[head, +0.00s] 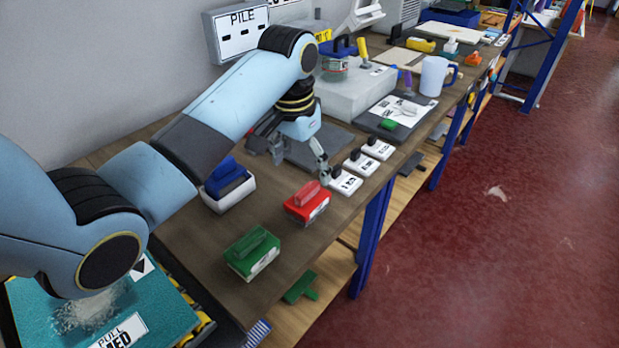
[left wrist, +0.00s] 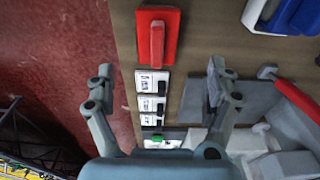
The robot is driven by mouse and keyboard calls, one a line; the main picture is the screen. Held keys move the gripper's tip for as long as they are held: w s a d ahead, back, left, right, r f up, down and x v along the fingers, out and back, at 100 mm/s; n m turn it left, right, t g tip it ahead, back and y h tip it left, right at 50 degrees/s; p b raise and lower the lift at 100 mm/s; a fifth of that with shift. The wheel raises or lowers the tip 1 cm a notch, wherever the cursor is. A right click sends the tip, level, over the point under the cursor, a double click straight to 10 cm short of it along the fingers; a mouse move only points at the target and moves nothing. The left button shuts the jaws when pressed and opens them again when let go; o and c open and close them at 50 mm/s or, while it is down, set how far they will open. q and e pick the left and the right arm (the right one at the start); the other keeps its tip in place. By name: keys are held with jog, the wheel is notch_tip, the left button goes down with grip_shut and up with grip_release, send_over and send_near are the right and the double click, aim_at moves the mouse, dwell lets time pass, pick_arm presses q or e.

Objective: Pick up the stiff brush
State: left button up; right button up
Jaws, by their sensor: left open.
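Three block brushes with raised handles show, and I cannot tell which one is the stiff brush. The red brush (head: 307,203) lies near the table's front edge; it also shows at the top of the left wrist view (left wrist: 158,38). The green brush (head: 252,252) lies nearer to me. The blue brush (head: 227,181) sits in a white holder farther back, partly seen in the left wrist view (left wrist: 296,14). My left gripper (head: 301,164) is open and empty above the table, beyond the red brush. Its fingers (left wrist: 160,70) stand wide apart in the left wrist view.
Several white cards with black knobs (head: 345,182) line the front edge beside the red brush. A grey box (head: 350,92), a white mug (head: 434,76) and a dark board with paper (head: 396,112) stand farther along. A teal mat (head: 165,312) lies at lower left.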

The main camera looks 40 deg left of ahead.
aim_at(307, 190)
pick_arm(q)
jog(key=f, duration=0.4)
jog(key=shift+w+d+f, duration=0.1)
jog(key=shift+d+f, duration=0.05)
jog(key=shift+d, duration=0.05)
jog(key=shift+w+f, duration=0.1)
jog(key=shift+f, duration=0.25)
jog(key=f, duration=0.4)
jog(key=shift+w+d+f, duration=0.1)
jog(key=shift+w+f, duration=0.1)
jog(key=shift+f, duration=0.05)
jog(key=shift+w+f, duration=0.1)
jog(key=shift+f, duration=0.15)
jog(key=c, duration=1.4)
jog(key=shift+o, duration=0.2)
pick_arm(e)
jog(key=shift+s+d+r, duration=0.1)
jog(key=shift+s+d, duration=0.4)
jog(key=shift+s, duration=0.25)
pick_arm(q)
jog(key=shift+r, duration=0.1)
